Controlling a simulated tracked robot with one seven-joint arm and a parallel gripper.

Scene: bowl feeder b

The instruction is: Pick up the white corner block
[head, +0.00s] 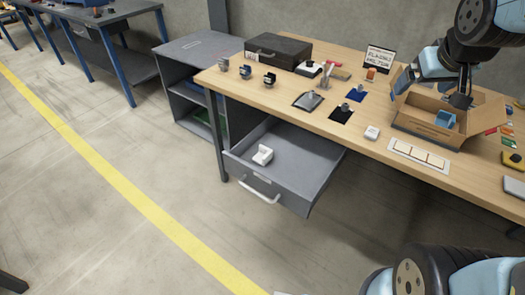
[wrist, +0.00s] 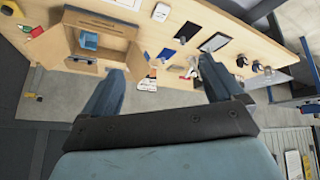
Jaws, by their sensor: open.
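A white block with a raised corner shape (head: 262,155) lies on the floor of the open grey drawer (head: 312,178), below the tabletop. It looks like the white corner block. It is not clearly visible in the wrist view. A smaller white piece (head: 372,132) lies on the table near the front edge; it also shows in the wrist view (wrist: 160,12). My gripper (head: 461,100) is above the open cardboard box at the right, far from the drawer. In the wrist view its two fingers (wrist: 160,78) are wide apart with nothing between them.
The cardboard box (head: 422,128) holds a blue part (head: 445,118). A white panelled strip (head: 419,155) lies before it. Dark pads, small parts, a black case (head: 278,51) and a sign (head: 380,59) stand on the table. The floor before the drawer is clear.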

